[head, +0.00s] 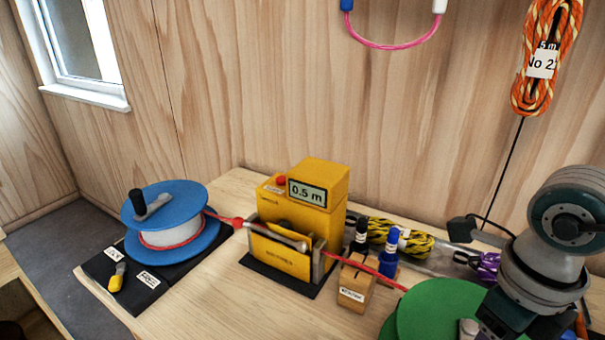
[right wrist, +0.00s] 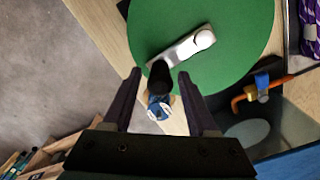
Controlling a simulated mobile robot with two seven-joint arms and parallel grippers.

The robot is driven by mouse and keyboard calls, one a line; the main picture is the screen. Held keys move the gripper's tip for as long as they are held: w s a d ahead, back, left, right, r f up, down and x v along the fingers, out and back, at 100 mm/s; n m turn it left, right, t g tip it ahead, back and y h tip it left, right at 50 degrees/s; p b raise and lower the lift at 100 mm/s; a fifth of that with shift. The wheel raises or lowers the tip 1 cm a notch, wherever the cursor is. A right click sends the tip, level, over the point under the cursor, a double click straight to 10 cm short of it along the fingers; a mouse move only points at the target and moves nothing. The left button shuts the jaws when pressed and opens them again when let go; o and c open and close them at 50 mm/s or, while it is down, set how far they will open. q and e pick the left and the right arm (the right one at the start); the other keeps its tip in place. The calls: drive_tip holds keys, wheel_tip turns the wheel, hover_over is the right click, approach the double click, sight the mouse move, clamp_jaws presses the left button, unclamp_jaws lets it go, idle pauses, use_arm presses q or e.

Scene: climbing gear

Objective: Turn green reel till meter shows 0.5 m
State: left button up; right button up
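The green reel (head: 440,308) is at the lower right of the head view, partly hidden by my right arm. In the right wrist view its green disc (right wrist: 235,60) carries a pale crank (right wrist: 180,48) with a black handle (right wrist: 159,78). My right gripper (right wrist: 159,73) is open, with its fingers apart on either side of the black handle; contact cannot be told. The yellow meter (head: 298,220) stands on the table and its display (head: 307,193) reads 0.5 m. A red rope (head: 372,270) runs through the meter toward the green reel. My left gripper is not in view.
A wooden block (head: 356,284) with black and blue markers stands between meter and green reel. Rope bundles (head: 400,237) lie behind.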

drive_tip(key=shift+o, duration=0.5)
